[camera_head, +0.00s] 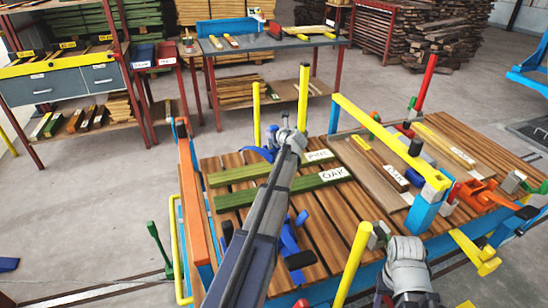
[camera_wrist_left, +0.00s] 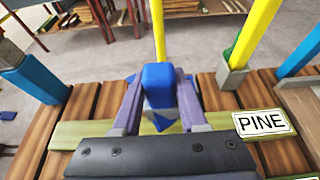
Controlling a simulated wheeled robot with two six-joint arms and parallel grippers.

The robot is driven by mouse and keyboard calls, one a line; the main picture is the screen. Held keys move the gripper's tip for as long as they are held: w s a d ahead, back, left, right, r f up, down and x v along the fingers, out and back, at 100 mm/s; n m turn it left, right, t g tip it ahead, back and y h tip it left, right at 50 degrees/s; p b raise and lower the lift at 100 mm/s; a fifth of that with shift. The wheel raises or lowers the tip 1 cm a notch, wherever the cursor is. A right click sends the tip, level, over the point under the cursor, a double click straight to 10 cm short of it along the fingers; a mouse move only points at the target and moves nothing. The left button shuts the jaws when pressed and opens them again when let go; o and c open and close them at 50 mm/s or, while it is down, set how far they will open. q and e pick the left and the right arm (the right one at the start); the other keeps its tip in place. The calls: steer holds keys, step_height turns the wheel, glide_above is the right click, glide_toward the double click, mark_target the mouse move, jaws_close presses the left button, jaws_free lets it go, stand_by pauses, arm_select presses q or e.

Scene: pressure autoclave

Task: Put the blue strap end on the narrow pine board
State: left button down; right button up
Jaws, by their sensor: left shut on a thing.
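The blue strap end (camera_wrist_left: 159,84) is between the two fingers of my left gripper (camera_wrist_left: 160,108), which is shut on it. In the head view the blue strap end (camera_head: 258,152) shows beside my left wrist, near the far edge of the slatted table. The narrow pine board (camera_head: 236,174) is the greenish strip with the PINE label. In the left wrist view the pine board (camera_wrist_left: 222,119) runs just below the strap end. I cannot tell whether they touch. My right wrist shows at the bottom of the head view, but its fingers do not.
A second green board (camera_head: 240,196), labelled OAK, lies parallel and nearer. Yellow posts (camera_head: 256,112) stand at the far edge, and a blue and yellow frame (camera_head: 380,125) stands to the right. Other blue strap parts (camera_head: 290,238) lie nearer on the slats.

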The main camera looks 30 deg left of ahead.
arm_select(q)
steer(key=shift+f+b, duration=3.9)
steer(key=shift+f, duration=0.5)
steer(key=shift+f, duration=0.2)
steer(key=shift+c, duration=2.2)
jaws_free()
steer(key=shift+r, duration=0.1)
steer(key=shift+r, duration=0.15)
steer(key=p+v, duration=0.4)
steer(key=v, duration=0.8)
steer(key=shift+p, duration=0.3)
